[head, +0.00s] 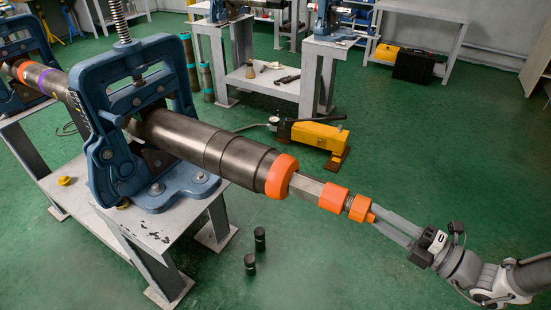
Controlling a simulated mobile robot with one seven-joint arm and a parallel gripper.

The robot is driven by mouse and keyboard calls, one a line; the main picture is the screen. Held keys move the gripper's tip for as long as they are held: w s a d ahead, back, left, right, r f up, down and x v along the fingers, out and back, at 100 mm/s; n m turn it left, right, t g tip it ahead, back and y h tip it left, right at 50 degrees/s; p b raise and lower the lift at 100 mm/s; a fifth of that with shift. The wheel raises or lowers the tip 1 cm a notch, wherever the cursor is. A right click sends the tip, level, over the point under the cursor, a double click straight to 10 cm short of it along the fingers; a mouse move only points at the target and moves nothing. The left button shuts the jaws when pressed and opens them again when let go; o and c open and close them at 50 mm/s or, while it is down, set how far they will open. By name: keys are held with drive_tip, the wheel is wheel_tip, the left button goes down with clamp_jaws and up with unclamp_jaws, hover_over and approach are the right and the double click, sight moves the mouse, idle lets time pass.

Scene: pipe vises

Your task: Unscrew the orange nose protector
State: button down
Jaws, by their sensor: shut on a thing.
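A dark steel pipe (205,143) is clamped in a blue vise (135,100) and points to the lower right. An orange collar (282,176) sits at its end, and a grey metal shaft (305,187) extends from it. An orange ring (333,198) is on the shaft. Beyond it, at the tip, is the orange nose protector (359,208), in line with the shaft. My gripper (374,217) comes from the lower right with its long grey fingers shut on the protector's outer end. Whether the threads are engaged is hidden.
A yellow pump (318,136) lies on the floor behind. Grey workbenches (305,75) stand at the back.

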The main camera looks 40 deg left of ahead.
drive_tip(key=shift+f+n+g+y+b, duration=0.1)
drive_tip(key=shift+n+g+y+b, duration=0.3)
drive_tip(key=shift+n, duration=0.9)
drive_tip(key=shift+n+y+b, duration=0.1)
drive_tip(key=shift+n+b, duration=0.45)
drive_tip(key=shift+n, duration=0.75)
drive_tip(key=shift+f, duration=0.1)
drive_tip(key=n+g+b, duration=0.1)
drive_tip(key=n+b, duration=0.1)
drive_tip(key=n, duration=0.3)
drive_tip(key=shift+n+g+b, duration=0.45)
drive_tip(key=shift+n, duration=1.1)
drive_tip(key=shift+n+g+b, duration=0.4)
drive_tip(key=shift+n+g, duration=0.05)
drive_tip(key=shift+n, duration=1.1)
